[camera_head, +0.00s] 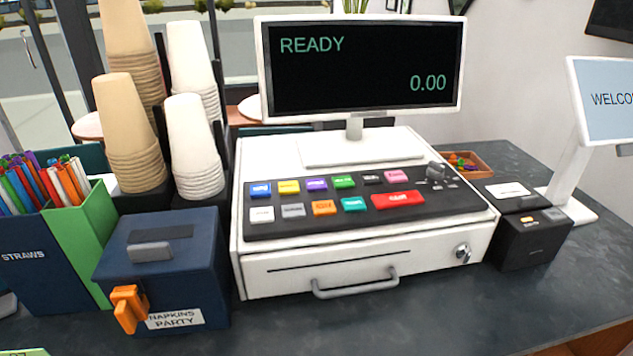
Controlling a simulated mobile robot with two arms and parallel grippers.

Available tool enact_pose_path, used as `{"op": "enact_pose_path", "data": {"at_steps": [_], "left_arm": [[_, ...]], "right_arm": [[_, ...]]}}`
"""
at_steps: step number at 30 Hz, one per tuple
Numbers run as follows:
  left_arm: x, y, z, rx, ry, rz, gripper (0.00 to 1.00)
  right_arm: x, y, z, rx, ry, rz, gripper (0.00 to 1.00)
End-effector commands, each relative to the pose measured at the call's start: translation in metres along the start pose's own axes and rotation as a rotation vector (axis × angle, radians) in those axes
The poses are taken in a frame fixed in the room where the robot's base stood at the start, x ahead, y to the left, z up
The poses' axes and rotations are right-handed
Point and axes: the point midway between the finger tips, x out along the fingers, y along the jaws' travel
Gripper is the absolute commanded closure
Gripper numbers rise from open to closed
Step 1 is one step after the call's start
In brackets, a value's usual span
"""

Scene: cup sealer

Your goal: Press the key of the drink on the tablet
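A white cash register stands in the middle of the counter. Its display (362,66) reads READY and 0.00. Its dark key panel (290,225) holds two rows of coloured keys, with a wide red key (398,200) at the right. The key labels are too small to read for sure. A white-framed screen (608,98) on a stand at the right edge shows WELCO and is cut off by the picture's edge. I cannot tell which of the two screens is the tablet. Neither of my grippers is in view.
Stacked cups (195,150) stand at the left, behind a dark blue napkin box (180,270) with an orange part on its front. Straws (40,185) fill a holder at the far left. A small black box (532,240) is right of the register.

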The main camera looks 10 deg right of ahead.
Motion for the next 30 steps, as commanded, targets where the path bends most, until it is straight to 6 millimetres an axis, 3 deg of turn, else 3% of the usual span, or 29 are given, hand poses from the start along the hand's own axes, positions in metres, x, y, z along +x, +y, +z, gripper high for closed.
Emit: {"op": "enact_pose_path", "data": {"at_steps": [1,3,30], "left_arm": [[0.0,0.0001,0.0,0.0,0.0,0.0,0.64],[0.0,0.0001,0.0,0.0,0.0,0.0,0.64],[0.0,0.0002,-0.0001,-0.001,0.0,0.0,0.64]], "right_arm": [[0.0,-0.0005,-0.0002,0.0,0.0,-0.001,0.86],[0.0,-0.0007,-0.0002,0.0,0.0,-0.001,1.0],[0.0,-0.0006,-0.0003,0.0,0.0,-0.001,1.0]]}}
